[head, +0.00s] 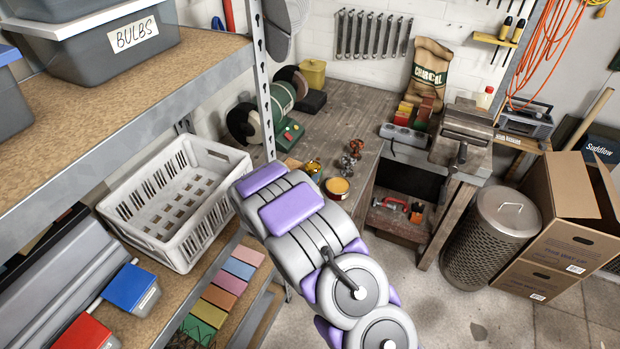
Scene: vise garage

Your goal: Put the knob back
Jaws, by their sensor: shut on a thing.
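My arm reaches up from the bottom centre of the head view, with grey and purple links, toward the left end of the workbench (365,118). No fingertips of my gripper show; the arm's own links block the sight of its far end. I cannot make out a knob for certain, nor what is held. Small reddish-brown, knob-like metal pieces (348,164) stand on the bench to the right of the arm's end. A grey vise (467,122) is at the bench's right end, with a handle hanging at its front.
A white crate (178,205) on the shelf is close to the arm's left. A green bench grinder (282,97) stands behind the arm's end. A round yellow-topped tin (337,187) sits at the bench edge. A metal bin (490,235) and cardboard boxes (560,225) stand right; floor between is clear.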

